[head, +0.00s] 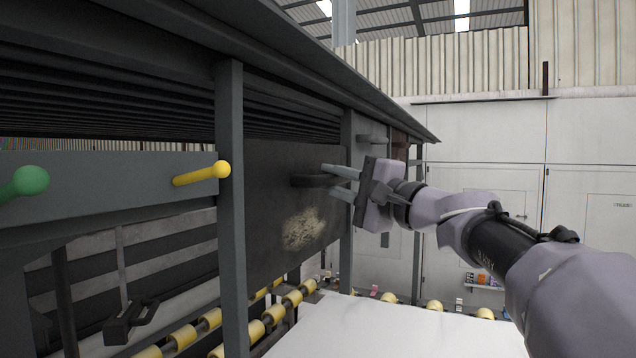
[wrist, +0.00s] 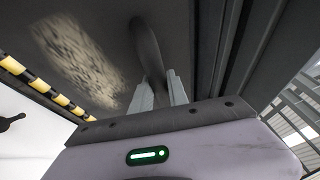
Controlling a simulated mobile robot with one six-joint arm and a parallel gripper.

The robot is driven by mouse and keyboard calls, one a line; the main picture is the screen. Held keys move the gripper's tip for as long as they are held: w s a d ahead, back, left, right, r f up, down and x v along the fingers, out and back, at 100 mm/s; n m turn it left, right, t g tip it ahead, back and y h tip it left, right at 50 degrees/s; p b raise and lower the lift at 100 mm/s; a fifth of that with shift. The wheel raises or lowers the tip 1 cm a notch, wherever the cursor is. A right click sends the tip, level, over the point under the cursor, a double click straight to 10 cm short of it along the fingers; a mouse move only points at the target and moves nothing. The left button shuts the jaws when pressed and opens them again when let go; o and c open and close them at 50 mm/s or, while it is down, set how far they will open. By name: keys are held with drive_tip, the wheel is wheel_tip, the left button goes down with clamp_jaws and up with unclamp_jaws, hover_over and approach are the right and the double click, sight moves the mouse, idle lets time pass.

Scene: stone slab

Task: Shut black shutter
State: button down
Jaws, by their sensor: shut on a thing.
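The black shutter (head: 270,220) is a dark flat panel hanging in the frame of the grey machine, with a pale worn patch on its lower part. Its dark handle (head: 312,181) sticks out near the panel's right side. My gripper (head: 338,181) is shut on the handle from the right. In the wrist view the handle (wrist: 147,50) runs between the two grey fingers (wrist: 158,92), and the shutter (wrist: 95,25) fills the area behind it. The part of the handle between the fingers is partly hidden.
A grey post (head: 230,240) stands left of the shutter. A yellow knob (head: 219,169) and a green knob (head: 30,180) stick out further left. Yellow rollers (head: 275,315) and a white slab (head: 390,330) lie below. A white wall with doors stands behind.

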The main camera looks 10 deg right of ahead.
wheel_tip(320, 180, down, 16)
drive_tip(key=b, duration=1.4)
drive_tip(key=shift+b, duration=0.3)
drive_tip(key=shift+w, duration=0.1)
drive_tip(key=c, duration=1.3)
unclamp_jaws()
drive_tip(key=shift+d, duration=0.1)
drive_tip(key=shift+r, duration=0.1)
drive_tip(key=b+v, duration=0.2)
drive_tip(key=v, duration=1.5)
drive_tip(key=shift+d, duration=0.1)
